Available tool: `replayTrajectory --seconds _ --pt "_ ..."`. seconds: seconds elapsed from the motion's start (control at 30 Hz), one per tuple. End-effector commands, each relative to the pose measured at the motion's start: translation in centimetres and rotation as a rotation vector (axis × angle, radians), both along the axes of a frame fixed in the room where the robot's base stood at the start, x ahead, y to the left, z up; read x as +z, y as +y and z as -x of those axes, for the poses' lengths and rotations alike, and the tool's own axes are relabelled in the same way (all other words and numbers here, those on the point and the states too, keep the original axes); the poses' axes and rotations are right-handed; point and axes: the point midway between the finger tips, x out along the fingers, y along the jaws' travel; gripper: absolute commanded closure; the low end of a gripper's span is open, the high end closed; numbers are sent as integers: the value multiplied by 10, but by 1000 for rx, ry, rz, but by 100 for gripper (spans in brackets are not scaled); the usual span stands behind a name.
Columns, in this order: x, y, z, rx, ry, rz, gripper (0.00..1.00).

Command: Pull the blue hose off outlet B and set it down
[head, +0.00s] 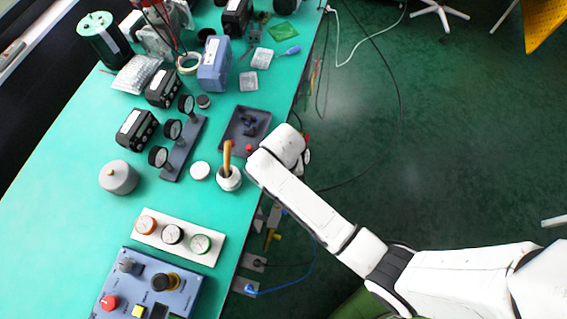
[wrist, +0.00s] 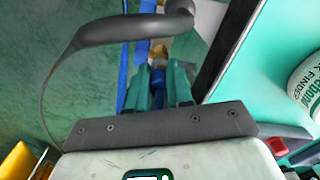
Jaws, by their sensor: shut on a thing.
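In the wrist view, my gripper (wrist: 160,72) has its two teal fingers close together, shut on the blue hose (wrist: 158,76). A brass fitting (wrist: 158,50) shows just past the fingertips. I cannot tell whether the hose is seated on it, and no outlet label is readable. In the head view, a blue hose (head: 312,266) loops beside the table's right edge, down to a grey block (head: 245,287). The end of my arm is over that edge, and its fingers are hidden there.
The green table (head: 75,200) carries a white jar (head: 229,180) with an orange handle in it, a dark tray (head: 243,151), a gauge panel (head: 183,254) and a blue control box (head: 190,295). A white bottle (wrist: 309,84) is at right in the wrist view. Dark green floor lies right of the table.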

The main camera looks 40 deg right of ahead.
Motion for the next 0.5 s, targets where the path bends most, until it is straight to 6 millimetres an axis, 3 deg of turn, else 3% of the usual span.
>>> replayTrajectory --seconds 0.5 --pt "7 0 0 0 -1 0 100"
